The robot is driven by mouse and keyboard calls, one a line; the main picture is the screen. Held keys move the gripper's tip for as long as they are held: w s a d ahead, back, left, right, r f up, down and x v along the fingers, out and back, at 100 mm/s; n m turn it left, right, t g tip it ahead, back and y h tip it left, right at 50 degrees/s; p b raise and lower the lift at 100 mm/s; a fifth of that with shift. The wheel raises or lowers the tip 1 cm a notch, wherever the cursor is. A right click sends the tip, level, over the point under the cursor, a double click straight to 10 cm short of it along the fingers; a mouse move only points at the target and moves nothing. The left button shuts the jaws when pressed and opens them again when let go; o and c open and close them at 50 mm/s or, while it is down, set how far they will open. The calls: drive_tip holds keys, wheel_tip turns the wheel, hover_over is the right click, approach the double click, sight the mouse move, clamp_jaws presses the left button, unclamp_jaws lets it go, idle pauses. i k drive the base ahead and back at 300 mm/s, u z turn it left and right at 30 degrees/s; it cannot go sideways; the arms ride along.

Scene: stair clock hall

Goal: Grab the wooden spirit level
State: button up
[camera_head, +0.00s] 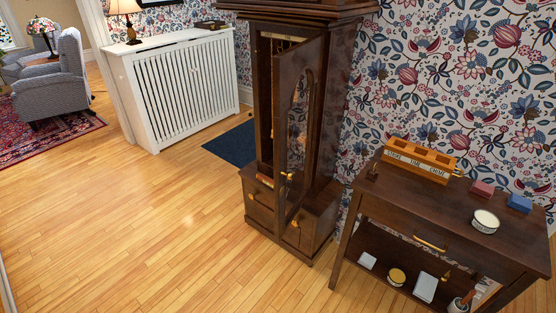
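No wooden spirit level can be made out for certain. A small reddish-yellow bar (265,181) lies at the bottom of the tall dark clock case (256,120), behind its edge; it is too small to identify. The clock's narrow door (302,130) stands open towards me, with a brass piece near its lower part, and hides much of the inside. My gripper is not in view.
A dark side table (365,205) stands at right. It bears an orange compartment tray (421,164), a red block (482,188), a blue block (519,203) and a round tin (485,221). Its lower shelf holds several small things. A white radiator cover (185,88) stands behind; wooden floor (150,225) is clear at left.

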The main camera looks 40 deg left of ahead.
sight(263, 178)
drive_tip(key=z, duration=0.05)
drive_tip(key=i, duration=0.15)
drive_tip(key=u, duration=1.7)
drive_tip(key=k, duration=0.6)
drive_tip(key=u, duration=0.25)
drive_tip(key=i, duration=1.65)
drive_tip(key=z, duration=0.3)
